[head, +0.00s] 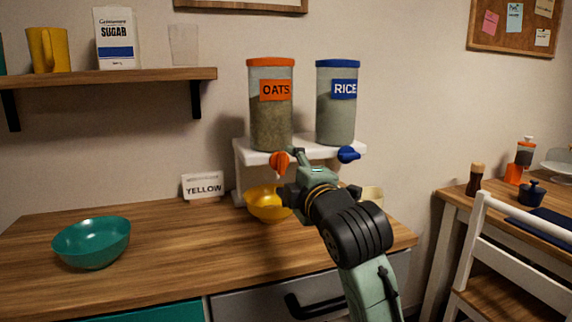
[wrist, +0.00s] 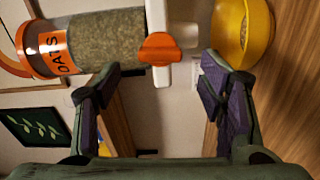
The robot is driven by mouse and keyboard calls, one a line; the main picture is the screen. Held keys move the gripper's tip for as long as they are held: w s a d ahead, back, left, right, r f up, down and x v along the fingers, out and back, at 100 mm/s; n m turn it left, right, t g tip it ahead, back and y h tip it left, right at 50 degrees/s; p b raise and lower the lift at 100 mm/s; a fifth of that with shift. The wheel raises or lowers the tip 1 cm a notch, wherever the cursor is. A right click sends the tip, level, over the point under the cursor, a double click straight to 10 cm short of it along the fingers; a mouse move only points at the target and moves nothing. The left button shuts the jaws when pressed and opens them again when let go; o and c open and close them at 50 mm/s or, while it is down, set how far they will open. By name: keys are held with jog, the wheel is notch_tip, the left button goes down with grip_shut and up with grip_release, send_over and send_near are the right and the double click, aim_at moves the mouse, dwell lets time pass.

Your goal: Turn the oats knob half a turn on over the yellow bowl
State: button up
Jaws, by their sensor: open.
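The oats dispenser (head: 270,128) is a clear canister with an orange lid and label, filled with oats, on a white stand (head: 318,150). Its orange knob (head: 280,161) is on the stand's front. The yellow bowl (head: 262,211) sits on the counter below the knob. My gripper (head: 298,165) is at the knob, partly hidden by my own wrist. In the wrist view the gripper (wrist: 158,72) is open, with the orange knob (wrist: 159,49) ahead between its spread fingers, apart from both.
The rice dispenser (head: 335,117) with its blue knob (head: 348,154) stands right of the oats. A YELLOW sign (head: 203,187) and a teal bowl (head: 92,246) are on the counter (head: 165,235). A cream cup (head: 373,195) is behind my arm. The counter's middle is clear.

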aim_at(283, 165)
jog(key=x, duration=0.5)
jog(key=shift+p, duration=0.35)
jog(key=c, duration=1.2)
jog(key=shift+o, duration=0.2)
